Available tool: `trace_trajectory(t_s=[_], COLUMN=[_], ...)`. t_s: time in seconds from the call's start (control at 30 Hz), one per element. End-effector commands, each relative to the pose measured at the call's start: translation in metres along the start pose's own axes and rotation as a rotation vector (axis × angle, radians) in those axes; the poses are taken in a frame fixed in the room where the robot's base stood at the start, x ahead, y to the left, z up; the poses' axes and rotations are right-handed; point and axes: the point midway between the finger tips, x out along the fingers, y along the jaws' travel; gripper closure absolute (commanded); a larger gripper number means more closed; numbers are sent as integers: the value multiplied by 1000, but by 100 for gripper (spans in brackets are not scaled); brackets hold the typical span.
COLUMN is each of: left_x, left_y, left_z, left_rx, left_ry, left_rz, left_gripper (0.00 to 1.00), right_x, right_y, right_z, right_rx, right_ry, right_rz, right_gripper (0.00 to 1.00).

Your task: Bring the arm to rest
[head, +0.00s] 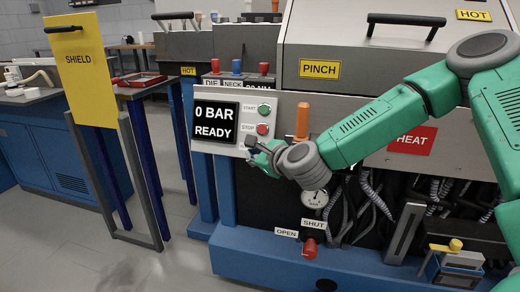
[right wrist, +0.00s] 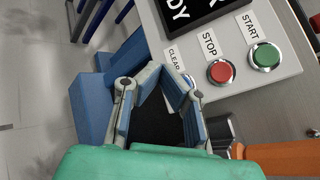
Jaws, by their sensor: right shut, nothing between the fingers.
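My right arm (head: 390,115) is green and reaches in from the right in the head view. Its gripper (head: 254,150) is in front of the control panel's lower right part, just below the red STOP button (head: 263,129). In the right wrist view the gripper (right wrist: 160,72) has its fingers drawn together with nothing held. One finger partly hides the spot under the CLEAR label (right wrist: 174,58); I cannot tell whether it touches the panel. My left gripper is not in view.
The display (head: 214,123) reads "0 BAR READY". The green START button (head: 264,110) is above STOP. An orange handle (head: 302,121) stands close right of the gripper. A yellow shield (head: 83,75) stands left, with open floor nearby.

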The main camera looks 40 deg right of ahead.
Motion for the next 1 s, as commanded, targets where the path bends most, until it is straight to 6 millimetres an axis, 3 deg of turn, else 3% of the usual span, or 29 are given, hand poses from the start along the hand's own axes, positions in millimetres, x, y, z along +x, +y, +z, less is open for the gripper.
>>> trace_trajectory(t_s=[0.73,0.87,1.0], left_x=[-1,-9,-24], left_y=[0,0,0], left_z=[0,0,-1], left_rx=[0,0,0], left_ry=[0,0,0], left_rz=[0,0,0], left_gripper=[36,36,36], right_x=[0,-7,-36], right_y=[6,49,130], right_z=[-2,-16,-57], right_rx=[-26,-219,-647], right_ry=[7,40,75], right_rz=[15,116,350], right_gripper=[100,100,100])
